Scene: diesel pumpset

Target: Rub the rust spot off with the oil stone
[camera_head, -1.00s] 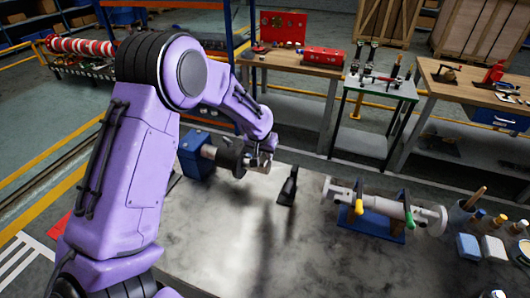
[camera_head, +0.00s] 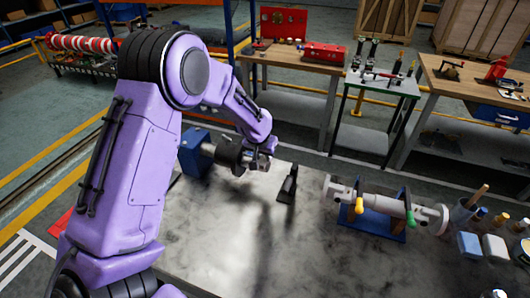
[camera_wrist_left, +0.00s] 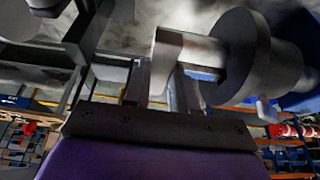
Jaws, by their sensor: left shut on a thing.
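The blue machine (camera_head: 195,153) at the left back of the grey bench carries a shaft with a dark round hub (camera_head: 230,152). In the left wrist view the disc-shaped hub (camera_wrist_left: 245,55) and its shaft fill the upper right. My left gripper (camera_head: 264,161) is at the free end of this shaft. In the left wrist view its fingers (camera_wrist_left: 163,88) are shut on a pale grey block (camera_wrist_left: 166,50), which looks like the oil stone, close against the shaft; contact is unclear. I cannot make out the rust spot. My right gripper is out of view.
A black upright bracket (camera_head: 289,185) stands just right of the gripper. A grey pipe-like part (camera_head: 385,208) lies in a blue stand (camera_head: 375,226). A blue block (camera_head: 469,245), a white block (camera_head: 495,248) and a tool holder stand at the right. The bench's front middle is clear.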

